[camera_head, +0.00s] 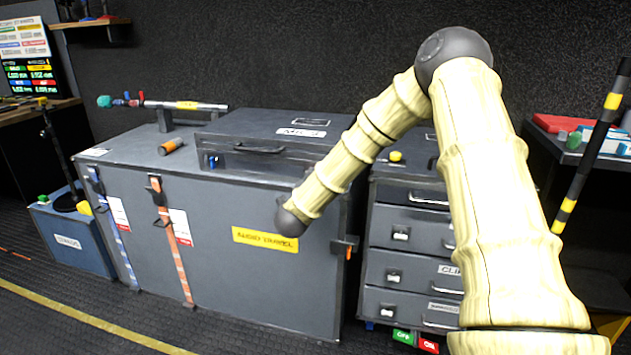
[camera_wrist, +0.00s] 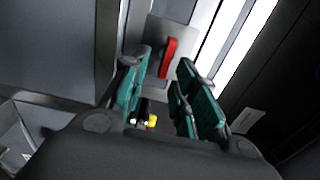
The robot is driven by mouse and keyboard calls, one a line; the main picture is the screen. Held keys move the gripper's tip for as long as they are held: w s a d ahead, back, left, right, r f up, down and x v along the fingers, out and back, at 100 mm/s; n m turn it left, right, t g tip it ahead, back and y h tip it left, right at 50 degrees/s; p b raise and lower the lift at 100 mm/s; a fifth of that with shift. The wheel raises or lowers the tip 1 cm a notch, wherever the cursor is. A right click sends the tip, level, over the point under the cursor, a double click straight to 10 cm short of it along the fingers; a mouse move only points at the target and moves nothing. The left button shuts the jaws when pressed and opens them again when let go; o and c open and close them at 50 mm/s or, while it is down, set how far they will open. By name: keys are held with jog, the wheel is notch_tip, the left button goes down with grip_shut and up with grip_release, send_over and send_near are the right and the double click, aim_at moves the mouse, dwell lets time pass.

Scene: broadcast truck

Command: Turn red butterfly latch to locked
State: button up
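The red butterfly latch (camera_wrist: 169,58) shows in the wrist view as a narrow, nearly upright red tab on a pale metal plate (camera_wrist: 155,40). My gripper (camera_wrist: 163,72) is open, with its teal fingers on either side of the line to the latch. The left fingertip overlaps the plate in the picture. The right fingertip is a little right of and below the tab. I see no clear contact, and the remaining distance is hard to judge. In the head view I cannot make out the red latch, and my gripper is not visible beyond my arm.
A large grey case (camera_head: 260,285) with straps stands in the middle, with a flatter case (camera_head: 270,128) on top. A drawer unit (camera_head: 415,230) stands to its right. A blue box (camera_head: 75,240) is on the floor at left. Floor in front of the case is clear.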

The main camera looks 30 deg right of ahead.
jog(key=v, duration=1.2)
dwell(0.5)
